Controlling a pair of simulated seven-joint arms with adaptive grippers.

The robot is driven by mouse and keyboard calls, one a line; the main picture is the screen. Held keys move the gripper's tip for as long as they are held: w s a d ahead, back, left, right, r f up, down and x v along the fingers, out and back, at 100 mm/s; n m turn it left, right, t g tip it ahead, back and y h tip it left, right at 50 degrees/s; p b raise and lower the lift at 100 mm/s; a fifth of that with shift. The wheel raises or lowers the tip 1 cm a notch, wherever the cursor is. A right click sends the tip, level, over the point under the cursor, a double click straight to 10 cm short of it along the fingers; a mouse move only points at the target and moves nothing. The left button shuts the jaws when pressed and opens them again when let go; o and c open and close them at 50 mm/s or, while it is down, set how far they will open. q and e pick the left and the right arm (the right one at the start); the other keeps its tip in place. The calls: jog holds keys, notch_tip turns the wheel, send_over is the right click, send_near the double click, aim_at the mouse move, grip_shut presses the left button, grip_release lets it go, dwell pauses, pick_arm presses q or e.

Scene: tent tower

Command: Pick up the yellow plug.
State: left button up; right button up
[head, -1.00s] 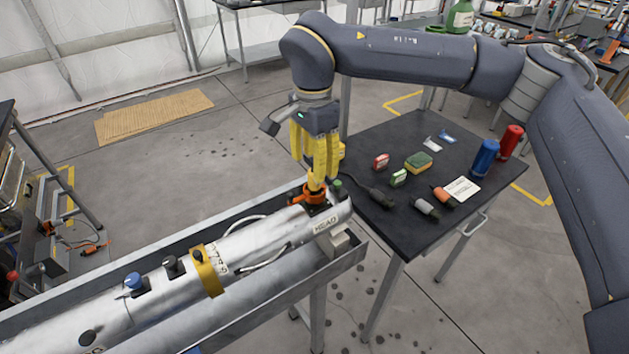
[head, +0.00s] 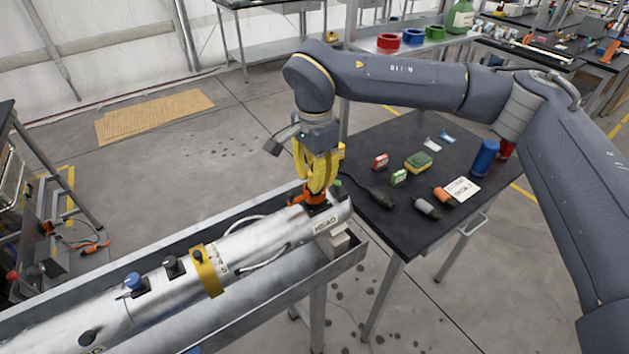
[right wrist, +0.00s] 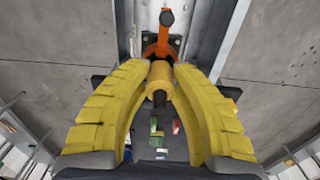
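In the right wrist view, the yellow plug (right wrist: 160,75) is a short yellow cylinder with a dark end, in front of an orange fitting (right wrist: 155,48). My right gripper (right wrist: 162,68) has its two yellow fingers bent inward, with the tips against both sides of the plug. In the head view, the right gripper (head: 314,189) points down over the head end of the silver cylinder (head: 277,235), at the orange fitting (head: 318,200). The fingers hide the plug there. My left gripper is not in view.
The cylinder lies in a grey metal trough (head: 345,262). A black table (head: 390,145) to the right holds a dark cable-like tool (head: 372,192), a sponge (head: 418,162), a blue bottle (head: 484,158) and small items. Floor to the left is mostly clear.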

grip_shut()
jog(key=shift+r, duration=0.15)
